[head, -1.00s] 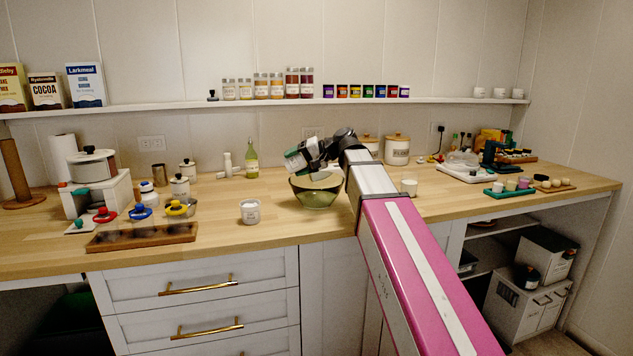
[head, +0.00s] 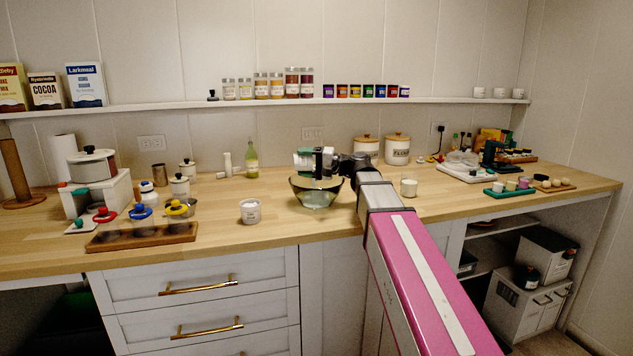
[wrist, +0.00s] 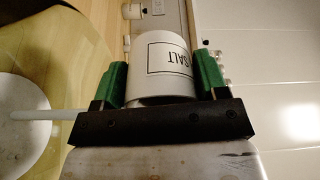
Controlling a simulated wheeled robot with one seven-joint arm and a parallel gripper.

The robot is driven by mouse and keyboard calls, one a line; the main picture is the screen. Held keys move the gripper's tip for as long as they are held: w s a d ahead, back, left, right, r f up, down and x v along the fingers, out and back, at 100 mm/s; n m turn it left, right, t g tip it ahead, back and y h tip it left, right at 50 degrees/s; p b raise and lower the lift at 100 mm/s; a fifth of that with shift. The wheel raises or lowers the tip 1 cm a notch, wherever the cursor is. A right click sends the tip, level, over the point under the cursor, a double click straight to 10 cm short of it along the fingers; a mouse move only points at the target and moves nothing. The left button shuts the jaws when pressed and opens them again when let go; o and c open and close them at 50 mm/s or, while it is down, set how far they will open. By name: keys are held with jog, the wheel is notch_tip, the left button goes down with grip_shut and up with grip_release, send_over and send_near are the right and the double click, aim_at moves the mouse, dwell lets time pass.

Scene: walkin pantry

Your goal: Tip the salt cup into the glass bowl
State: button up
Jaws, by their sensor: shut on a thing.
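My gripper (head: 318,163) is above the glass bowl (head: 315,197), a green-tinted bowl on the wooden counter. It is shut on the salt cup, a white cup with a boxed SALT label; in the wrist view the cup (wrist: 168,68) sits between the two green finger pads (wrist: 160,85). In the head view the fingers mostly hide the cup.
A labelled white cup (head: 250,211) stands left of the bowl and another cup (head: 409,187) to its right. A green bottle (head: 252,160) and lidded canisters (head: 397,150) stand behind. A dark wooden tray (head: 140,236) lies front left. The counter between tray and bowl is partly clear.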

jog(key=shift+d+r+m+t+y, duration=0.15)
jog(key=shift+r+y, duration=0.3)
jog(key=shift+r, duration=0.1)
jog(key=shift+d+r+m+t+y, duration=0.15)
jog(key=shift+r+y, duration=0.3)
jog(key=shift+r, duration=0.1)
dwell(0.3)
jog(key=shift+d+r+y, duration=0.1)
jog(key=shift+r+y, duration=0.2)
jog(key=shift+r, duration=0.05)
jog(key=shift+d+r+m+y, duration=0.1)
jog(key=shift+r+m+y, duration=0.2)
jog(key=shift+r+y, duration=0.1)
jog(key=shift+w+d+r+m+t+y, duration=0.2)
jog(key=shift+r+y, duration=0.25)
jog(key=shift+r, duration=0.45)
jog(key=shift+s+d+r+m+t+y, duration=0.1)
jog(key=shift+r+m+t+y, duration=0.25)
jog(key=shift+r, duration=0.5)
jog(key=f, duration=0.1)
jog(key=f+n+h, duration=0.1)
jog(key=f, duration=0.1)
jog(key=a+f+g+h, duration=0.1)
jog(key=shift+f+n, duration=0.15)
jog(key=shift+n, duration=0.1)
jog(key=shift+f+h, duration=0.45)
jog(key=shift+h, duration=0.05)
jog(key=shift+a+g, duration=0.1)
jog(key=shift+g, duration=0.15)
